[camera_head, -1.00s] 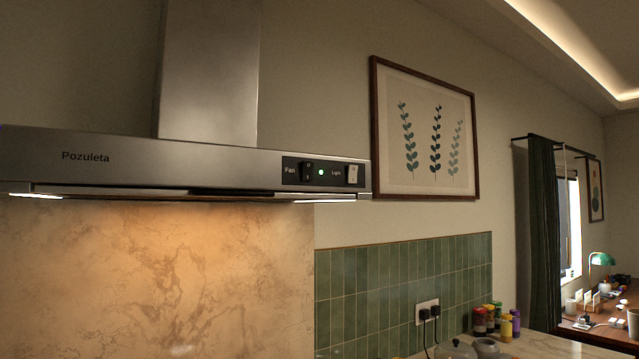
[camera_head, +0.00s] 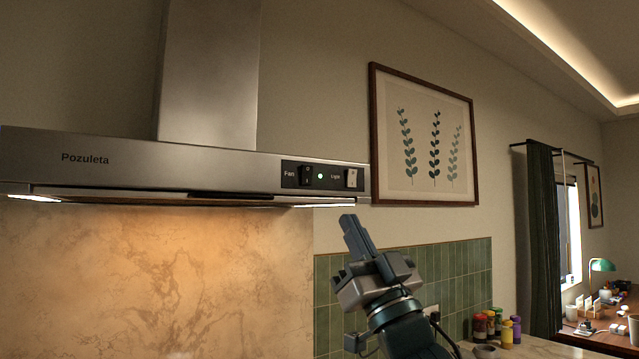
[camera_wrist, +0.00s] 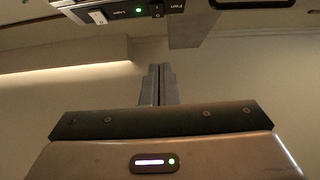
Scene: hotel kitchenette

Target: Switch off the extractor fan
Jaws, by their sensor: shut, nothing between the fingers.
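The extractor hood (camera_head: 200,174) is a brushed steel unit on the wall, marked "Pozuleta". Its black panel holds a dark fan rocker switch (camera_head: 306,175) labelled "Fan", a lit green indicator (camera_head: 320,176) and a pale light switch (camera_head: 352,178). My gripper (camera_head: 349,222) is shut and empty, below the panel and pointing up towards it, apart from the hood. In the wrist view, the fan switch (camera_wrist: 157,10) shows at the top edge, beyond my closed fingertips. The rocker's exact tilt is too small to tell.
Lit strips glow under the hood. A framed leaf picture (camera_head: 424,137) hangs to the right of the hood. Green tiles (camera_head: 465,260) cover the wall below, and several coloured jars (camera_head: 498,325) stand on the counter. The air before the panel is clear.

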